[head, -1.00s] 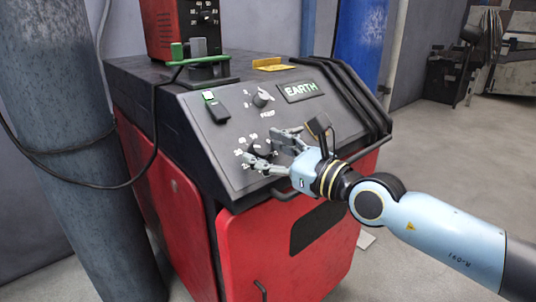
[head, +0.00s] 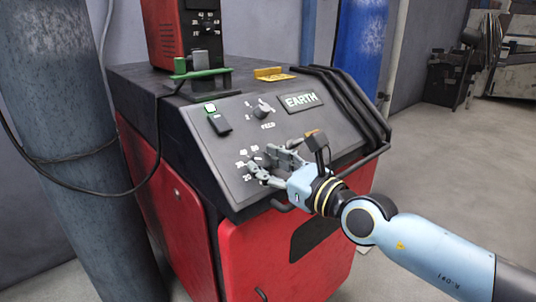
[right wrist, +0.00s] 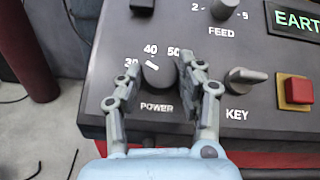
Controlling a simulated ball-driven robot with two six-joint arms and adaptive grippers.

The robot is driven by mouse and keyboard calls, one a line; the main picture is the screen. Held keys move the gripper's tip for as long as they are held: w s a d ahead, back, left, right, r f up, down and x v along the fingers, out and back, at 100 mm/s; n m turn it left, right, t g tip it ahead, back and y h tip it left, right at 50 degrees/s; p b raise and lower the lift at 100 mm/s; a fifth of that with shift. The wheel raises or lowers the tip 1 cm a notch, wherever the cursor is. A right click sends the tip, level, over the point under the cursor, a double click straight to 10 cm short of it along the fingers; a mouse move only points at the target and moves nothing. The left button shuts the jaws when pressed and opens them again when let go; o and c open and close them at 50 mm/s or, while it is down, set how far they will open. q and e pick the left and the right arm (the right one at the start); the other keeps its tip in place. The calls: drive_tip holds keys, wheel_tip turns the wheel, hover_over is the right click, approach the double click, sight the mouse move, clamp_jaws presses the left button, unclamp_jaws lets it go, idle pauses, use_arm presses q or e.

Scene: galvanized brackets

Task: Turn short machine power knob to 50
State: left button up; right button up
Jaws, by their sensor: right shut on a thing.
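The short machine (head: 185,205) is a red cabinet with a sloped dark control panel. Its round dark power knob (right wrist: 158,78) shows in the right wrist view, above the POWER label. The white mark on the knob points up and left, between the 30 and 40 marks. My right gripper (right wrist: 157,72) is shut on the knob, with one finger on each side. In the head view, the right gripper (head: 263,165) covers most of the knob and part of its scale. My left gripper is not in view.
The FEED knob (head: 263,110) and a switch with a green light (head: 217,119) sit higher on the panel. A KEY knob (right wrist: 245,80) and red button (right wrist: 296,92) are right of the gripper. Dark rails (head: 345,105) edge the panel's right side.

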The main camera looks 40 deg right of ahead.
drive_tip(key=m+h+p, duration=0.2)
drive_tip(key=p, duration=0.1)
drive_tip(key=m+h+p, duration=0.2)
drive_tip(key=m+p, duration=0.1)
drive_tip(key=r+m+g+h+p, duration=0.1)
drive_tip(key=m+h+p, duration=0.2)
drive_tip(key=p, duration=0.1)
drive_tip(key=shift+w+a, duration=0.1)
drive_tip(key=shift+a, duration=0.3)
drive_tip(key=m+h+p, duration=0.1)
drive_tip(key=m+g+h+p, duration=0.1)
drive_tip(key=m, duration=0.1)
drive_tip(key=shift+w+a+f+g, duration=0.1)
drive_tip(key=shift+g, duration=0.2)
drive_tip(key=shift+f+m+g+h+p, duration=0.1)
drive_tip(key=shift+m+g+h+p, duration=0.5)
drive_tip(key=shift+m+g+h, duration=0.8)
drive_tip(key=shift+a+m+t+y, duration=0.1)
drive_tip(key=shift+m+t+y, duration=0.2)
drive_tip(key=shift+m, duration=0.2)
drive_tip(key=o, duration=1.1)
drive_tip(key=shift+f, duration=0.1)
